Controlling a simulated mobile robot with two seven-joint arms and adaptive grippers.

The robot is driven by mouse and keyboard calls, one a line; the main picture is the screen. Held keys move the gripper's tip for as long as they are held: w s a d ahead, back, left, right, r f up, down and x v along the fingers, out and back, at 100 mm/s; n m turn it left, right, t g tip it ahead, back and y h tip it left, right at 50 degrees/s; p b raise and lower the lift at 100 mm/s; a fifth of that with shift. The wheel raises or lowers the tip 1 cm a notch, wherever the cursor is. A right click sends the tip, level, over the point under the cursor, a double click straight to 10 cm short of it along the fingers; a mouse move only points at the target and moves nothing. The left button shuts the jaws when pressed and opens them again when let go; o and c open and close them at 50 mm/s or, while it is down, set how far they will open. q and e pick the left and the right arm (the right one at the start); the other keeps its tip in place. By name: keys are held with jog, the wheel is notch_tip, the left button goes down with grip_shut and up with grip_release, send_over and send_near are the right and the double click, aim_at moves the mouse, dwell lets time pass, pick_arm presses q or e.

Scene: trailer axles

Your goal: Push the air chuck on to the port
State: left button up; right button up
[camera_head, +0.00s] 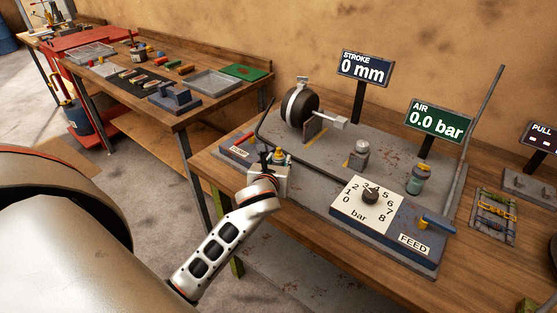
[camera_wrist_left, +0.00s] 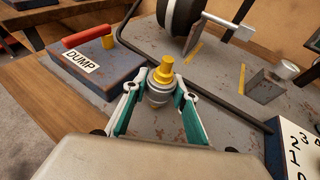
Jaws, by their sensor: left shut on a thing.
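My left gripper (camera_head: 272,167) is shut on a small grey fitting with a brass top, which looks like the air chuck (camera_wrist_left: 160,78). In the left wrist view, the two green-and-grey fingers of the gripper (camera_wrist_left: 158,92) sit on either side of its grey body. The brass end sticks up between the fingertips. The chuck is over the near left part of the grey metal plate (camera_wrist_left: 215,115); I cannot tell whether it touches it. A black round chamber with a white band (camera_head: 298,106) stands beyond it. I cannot make out the port. My right gripper is not in view.
The DUMP box with a red handle (camera_wrist_left: 90,62) is left of the gripper. A dark bent rod (camera_wrist_left: 190,85) runs across the plate. The dial (camera_head: 370,195) and FEED box (camera_head: 415,235) are to the right. The AIR sign (camera_head: 438,119) reads 0.0 bar.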

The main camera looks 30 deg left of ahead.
pick_arm(q)
jog(key=shift+f, duration=0.3)
jog(key=o, duration=1.3)
jog(key=shift+o, duration=0.2)
